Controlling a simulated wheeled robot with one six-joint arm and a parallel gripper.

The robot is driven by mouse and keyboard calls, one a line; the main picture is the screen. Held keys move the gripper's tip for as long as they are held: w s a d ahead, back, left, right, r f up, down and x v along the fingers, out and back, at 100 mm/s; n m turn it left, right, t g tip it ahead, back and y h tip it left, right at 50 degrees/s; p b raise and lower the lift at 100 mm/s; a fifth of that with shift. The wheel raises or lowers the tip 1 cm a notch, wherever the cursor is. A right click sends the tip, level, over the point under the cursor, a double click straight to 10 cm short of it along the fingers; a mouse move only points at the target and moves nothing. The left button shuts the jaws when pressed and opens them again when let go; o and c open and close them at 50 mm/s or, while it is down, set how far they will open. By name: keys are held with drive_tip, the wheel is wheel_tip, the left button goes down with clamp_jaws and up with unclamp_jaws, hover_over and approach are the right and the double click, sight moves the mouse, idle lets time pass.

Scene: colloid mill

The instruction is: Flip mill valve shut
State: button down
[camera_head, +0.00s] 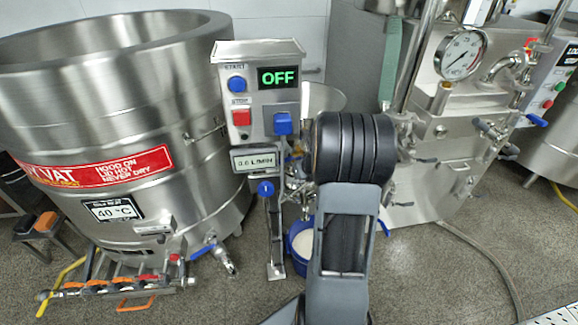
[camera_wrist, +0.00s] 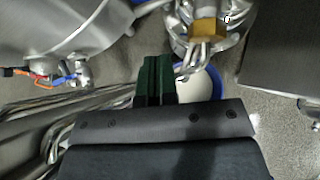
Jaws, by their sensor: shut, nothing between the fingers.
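The mill stands behind my arm in the head view, under the control box (camera_head: 258,90) that reads OFF. My arm hides much of it, and I cannot clearly pick out the mill valve. In the wrist view, my gripper (camera_wrist: 156,62) has its dark green fingers together and empty. Shiny steel fittings (camera_wrist: 192,62) lie just right of the fingertips, with a brass-coloured block (camera_wrist: 208,31) above them. I cannot tell whether the fingers touch the fittings. My gripper is hidden in the head view.
A blue bucket with pale contents (camera_head: 300,262) stands on the floor below the mill; its rim also shows in the wrist view (camera_wrist: 217,82). A steel vat (camera_head: 120,110) stands left, with a blue-handled outlet (camera_head: 222,258). A steel machine with a gauge (camera_head: 461,54) stands right.

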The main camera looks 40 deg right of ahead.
sight(284, 160)
drive_tip(key=w+f, duration=0.3)
drive_tip(key=w, duration=0.4)
drive_tip(key=shift+w+d+b, duration=0.25)
drive_tip(key=shift+d+b, duration=0.15)
drive_tip(key=shift+f, duration=0.1)
drive_tip(key=shift+w+r+p, duration=0.25)
drive_tip(key=shift+w+p, duration=0.15)
drive_tip(key=shift+w, duration=0.35)
drive_tip(key=shift+a, duration=0.15)
